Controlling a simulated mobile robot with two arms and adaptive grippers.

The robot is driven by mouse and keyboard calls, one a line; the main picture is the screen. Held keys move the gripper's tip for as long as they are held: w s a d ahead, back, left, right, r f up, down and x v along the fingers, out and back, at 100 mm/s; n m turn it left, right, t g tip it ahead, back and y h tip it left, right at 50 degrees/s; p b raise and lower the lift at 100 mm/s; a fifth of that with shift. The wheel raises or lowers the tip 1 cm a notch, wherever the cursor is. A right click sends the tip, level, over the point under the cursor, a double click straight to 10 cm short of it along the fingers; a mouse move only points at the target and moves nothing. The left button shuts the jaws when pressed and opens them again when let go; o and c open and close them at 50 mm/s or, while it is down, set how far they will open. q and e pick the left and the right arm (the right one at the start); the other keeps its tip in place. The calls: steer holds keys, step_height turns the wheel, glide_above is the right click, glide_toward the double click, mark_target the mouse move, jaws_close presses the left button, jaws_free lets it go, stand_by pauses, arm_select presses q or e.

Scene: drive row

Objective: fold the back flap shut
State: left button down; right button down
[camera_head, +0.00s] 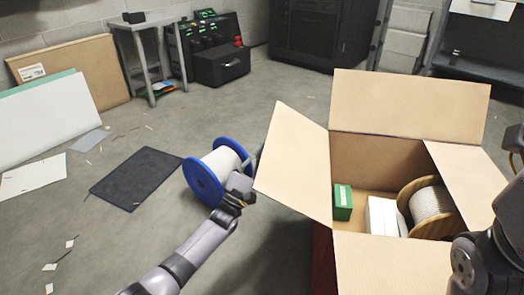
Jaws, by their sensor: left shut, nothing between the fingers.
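An open cardboard box (375,155) stands at the right. Its back flap (410,108) stands up from the far edge, tilted back. The left flap (296,165) spreads out to the left, the right flap (470,180) to the right, and the front flap (385,265) toward me. Inside are a green carton (342,202), a white box (382,215) and a wooden spool of white cable (432,203). My left gripper (256,160) is shut and empty beside the left flap's outer edge; its tips are partly hidden.
A blue-rimmed spool (216,170) is just left of my left gripper. A dark mat (137,177) and paper scraps lie on the floor. A small table (147,50) and black cases (220,66) stand behind.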

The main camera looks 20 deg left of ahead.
arm_select(q)
steer(key=shift+d+r, duration=0.25)
steer(key=shift+r, duration=0.2)
